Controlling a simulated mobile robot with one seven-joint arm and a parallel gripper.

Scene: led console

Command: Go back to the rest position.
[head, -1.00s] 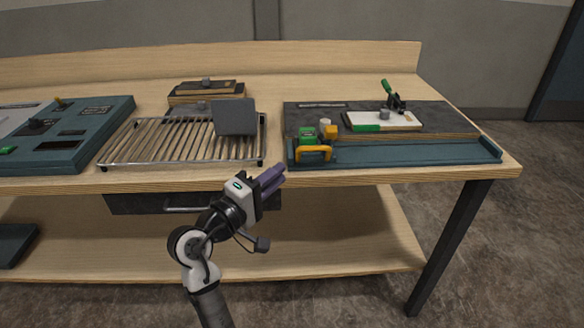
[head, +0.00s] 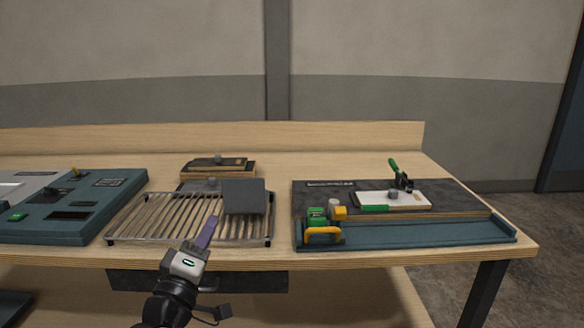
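My gripper (head: 208,234) is in the head view at the lower left of centre, in front of the bench. Its purple fingers point up and away, and in the picture they overlap the wire rack (head: 155,220). I see nothing held between them. The fingers overlap each other from this angle, so I cannot tell how far apart they are.
A grey block (head: 244,196) stands at the rack's right end. The teal console (head: 85,222) is at the left. At the right, a dark board (head: 455,200) bears a white plate (head: 372,200) with a green-handled clamp (head: 400,173). A teal tray (head: 440,230) runs along the front edge.

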